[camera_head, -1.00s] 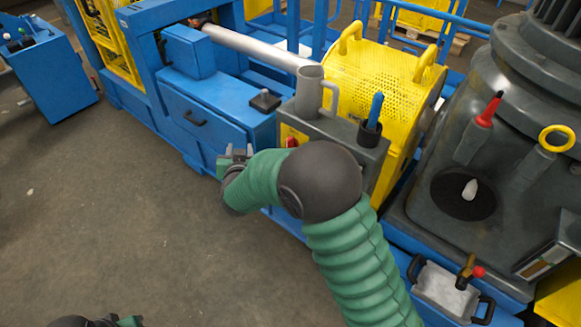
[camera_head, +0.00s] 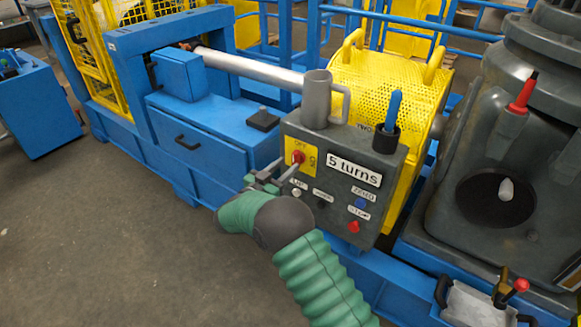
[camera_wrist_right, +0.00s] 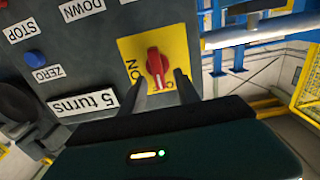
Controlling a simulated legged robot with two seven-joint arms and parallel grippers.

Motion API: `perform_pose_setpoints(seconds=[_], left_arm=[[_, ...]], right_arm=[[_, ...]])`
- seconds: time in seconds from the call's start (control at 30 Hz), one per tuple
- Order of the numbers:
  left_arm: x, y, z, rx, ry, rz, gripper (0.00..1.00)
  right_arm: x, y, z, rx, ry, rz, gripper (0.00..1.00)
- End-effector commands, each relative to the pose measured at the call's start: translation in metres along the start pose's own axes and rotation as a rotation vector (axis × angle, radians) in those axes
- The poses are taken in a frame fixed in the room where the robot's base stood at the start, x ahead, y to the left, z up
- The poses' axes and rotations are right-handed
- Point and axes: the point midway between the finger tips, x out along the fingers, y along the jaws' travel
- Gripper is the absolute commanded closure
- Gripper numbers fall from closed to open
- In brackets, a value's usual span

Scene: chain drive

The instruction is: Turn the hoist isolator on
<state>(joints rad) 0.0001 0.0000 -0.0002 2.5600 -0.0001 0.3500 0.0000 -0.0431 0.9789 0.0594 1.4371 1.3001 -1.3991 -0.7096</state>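The hoist isolator is a red rotary knob (camera_head: 298,157) on a yellow plate (camera_head: 311,168) at the left of the dark grey control box (camera_head: 336,205). In the right wrist view, the knob (camera_wrist_right: 156,66) lies between and just beyond the fingertips. "ON" is printed to its left; the lettering at lower right is partly hidden. I cannot tell which mark the knob points to. My right gripper (camera_head: 284,173) is open at the plate, its fingers (camera_wrist_right: 161,80) apart on either side of the knob's near end. Contact is not clear. My left gripper is out of view.
The box carries a "5 turns" label (camera_head: 354,170), a blue button (camera_head: 361,202) and a red button (camera_head: 354,227). A grey mug (camera_head: 316,100) and a cup holding a blue-handled tool (camera_head: 391,118) stand on top. A yellow perforated guard (camera_head: 372,82) is behind; open floor lies left.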

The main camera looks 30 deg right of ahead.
Motion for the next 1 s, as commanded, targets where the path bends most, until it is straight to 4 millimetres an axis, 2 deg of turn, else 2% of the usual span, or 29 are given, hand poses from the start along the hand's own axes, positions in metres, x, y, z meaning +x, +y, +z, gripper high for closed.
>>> perform_pose_setpoints(seconds=[0.1,0.2,0.47,0.77,1.0], left_arm=[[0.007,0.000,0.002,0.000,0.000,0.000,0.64],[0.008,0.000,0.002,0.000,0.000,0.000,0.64],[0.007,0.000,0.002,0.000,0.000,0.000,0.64],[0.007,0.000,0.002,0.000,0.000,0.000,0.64],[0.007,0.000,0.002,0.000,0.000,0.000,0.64]], right_arm=[[0.020,0.001,0.002,0.001,0.000,0.001,0.62],[0.028,0.000,0.001,0.000,0.000,0.001,0.62],[0.030,0.000,0.000,0.000,0.000,-0.001,0.62],[0.029,0.000,0.000,0.000,0.000,-0.001,1.00],[0.030,-0.001,0.000,0.000,0.000,-0.002,1.00]])
